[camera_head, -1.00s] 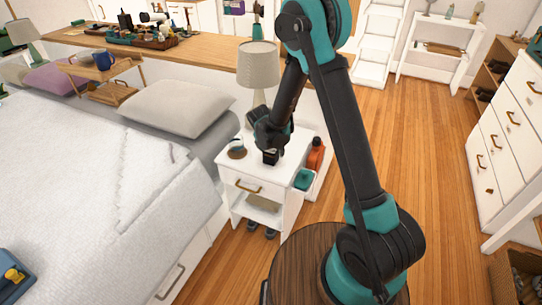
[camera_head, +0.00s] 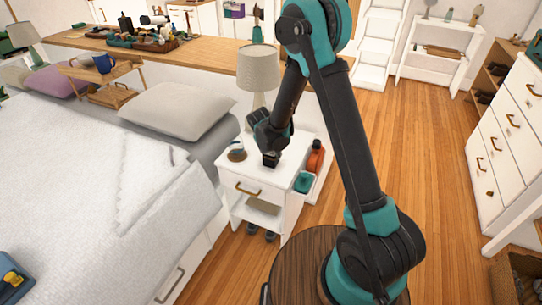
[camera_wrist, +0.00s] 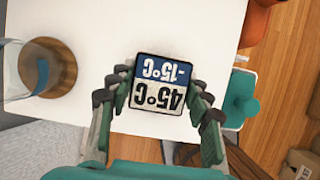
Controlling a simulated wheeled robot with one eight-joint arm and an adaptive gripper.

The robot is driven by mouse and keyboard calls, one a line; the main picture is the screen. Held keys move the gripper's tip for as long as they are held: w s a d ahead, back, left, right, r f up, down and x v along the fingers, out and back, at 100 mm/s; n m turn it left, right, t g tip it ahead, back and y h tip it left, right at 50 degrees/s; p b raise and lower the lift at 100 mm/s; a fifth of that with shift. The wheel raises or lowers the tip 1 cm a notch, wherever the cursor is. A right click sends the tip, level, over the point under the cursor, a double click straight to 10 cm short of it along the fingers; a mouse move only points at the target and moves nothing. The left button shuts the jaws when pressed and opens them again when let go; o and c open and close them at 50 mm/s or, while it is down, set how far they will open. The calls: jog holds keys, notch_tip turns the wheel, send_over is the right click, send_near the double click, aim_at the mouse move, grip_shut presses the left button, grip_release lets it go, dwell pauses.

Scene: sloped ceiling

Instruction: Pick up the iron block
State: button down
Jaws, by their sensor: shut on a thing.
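The iron block (camera_wrist: 160,82) has a dark edge and a blue and white face reading "-15°C" and "45°C", upside down in the wrist view. My gripper (camera_wrist: 155,98) is shut on it, with fingers at its left and right sides. In the head view the dark block (camera_head: 271,160) shows under my gripper (camera_head: 270,150), at the top of the white nightstand (camera_head: 247,172). I cannot tell whether the block touches the nightstand top or is just above it.
A clear glass vessel with a round wooden part (camera_wrist: 45,68) stands left of the block. A lamp (camera_head: 258,68) stands behind my gripper. A teal object (camera_head: 303,182) and an orange bottle (camera_head: 315,157) are right of the nightstand. The bed (camera_head: 100,170) is left; wooden floor is open right.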

notch_tip(320, 180, up, 20)
dwell(0.6)
